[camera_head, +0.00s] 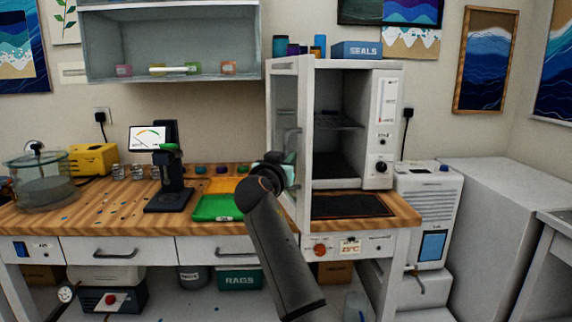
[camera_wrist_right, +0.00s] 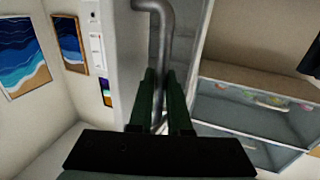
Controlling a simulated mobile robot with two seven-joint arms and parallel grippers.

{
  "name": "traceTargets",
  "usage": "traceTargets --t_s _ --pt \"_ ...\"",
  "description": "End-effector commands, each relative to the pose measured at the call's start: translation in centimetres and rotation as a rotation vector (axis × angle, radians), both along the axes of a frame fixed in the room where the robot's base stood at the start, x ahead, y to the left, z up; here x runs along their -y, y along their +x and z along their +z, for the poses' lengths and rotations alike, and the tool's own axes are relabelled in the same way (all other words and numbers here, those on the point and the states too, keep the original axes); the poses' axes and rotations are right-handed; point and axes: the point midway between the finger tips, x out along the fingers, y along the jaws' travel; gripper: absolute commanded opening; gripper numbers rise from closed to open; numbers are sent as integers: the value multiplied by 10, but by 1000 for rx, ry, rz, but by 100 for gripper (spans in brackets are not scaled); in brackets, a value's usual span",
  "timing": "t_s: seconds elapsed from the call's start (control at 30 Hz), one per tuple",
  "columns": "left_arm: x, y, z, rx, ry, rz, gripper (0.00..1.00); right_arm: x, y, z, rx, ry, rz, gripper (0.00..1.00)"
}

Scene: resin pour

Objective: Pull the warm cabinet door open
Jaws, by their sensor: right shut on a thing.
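The warm cabinet (camera_head: 385,130) stands on the right end of the wooden bench. Its door (camera_head: 304,125) is swung wide open at the left side of the cabinet, and the dark inside with a shelf shows. My right gripper (camera_head: 285,165) is at the door's outer face, at about mid to lower height. In the right wrist view my right gripper (camera_wrist_right: 165,78) has its two fingers closed around the bent grey metal handle (camera_wrist_right: 165,28). The arm hides part of the door's lower end in the head view. My left gripper is not in view.
A green tray (camera_head: 217,208) lies left of my arm, and a stand with a screen (camera_head: 170,190) is farther left. A wall shelf (camera_head: 170,85) hangs at the upper left. A blue SEALS box (camera_head: 357,50) and jars stand on the cabinet.

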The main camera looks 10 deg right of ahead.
Motion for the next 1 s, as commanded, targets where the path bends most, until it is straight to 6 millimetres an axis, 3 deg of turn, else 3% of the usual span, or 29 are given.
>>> traceTargets --t_s 0.6,0.63,0.7,0.9,1.0 --pt "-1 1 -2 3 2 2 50 0 1 2 3 -1 -20 0" --pt "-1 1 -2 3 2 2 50 0 1 2 3 -1 -20 17" --pt "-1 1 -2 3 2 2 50 1 1 2 2 -1 -20 25" --pt "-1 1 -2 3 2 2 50 1 1 1 1 0 -20 46" --pt "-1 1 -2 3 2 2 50 1 1 1 1 0 -20 46"
